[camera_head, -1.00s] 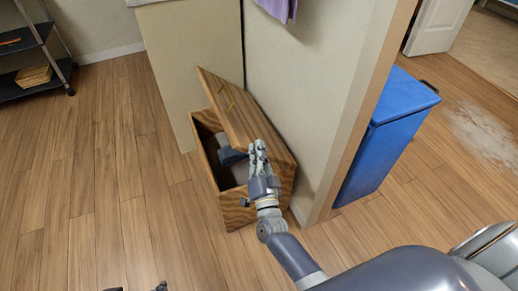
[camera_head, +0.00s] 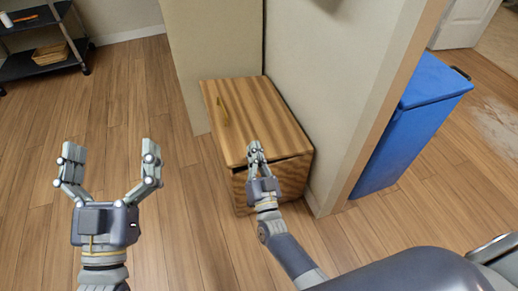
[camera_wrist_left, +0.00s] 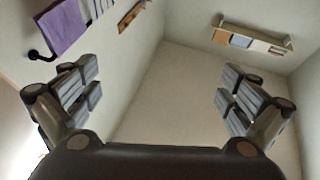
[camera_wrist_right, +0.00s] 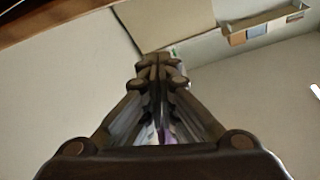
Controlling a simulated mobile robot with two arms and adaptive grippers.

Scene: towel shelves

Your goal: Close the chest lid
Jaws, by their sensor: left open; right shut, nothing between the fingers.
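The wooden chest (camera_head: 291,178) stands against the wall, and its lid (camera_head: 255,110) lies down over the top. A thin dark gap shows under the lid's near edge, so I cannot tell if it is fully seated. My left gripper (camera_head: 111,155) is open and empty, above the floor left of the chest.
A blue bin (camera_head: 405,130) stands right of the wall's end (camera_head: 375,100). A dark shelf cart (camera_head: 45,60) with a basket is at the far left. The wooden floor between the cart and chest is clear. A purple towel (camera_wrist_left: 62,27) hangs in the left wrist view.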

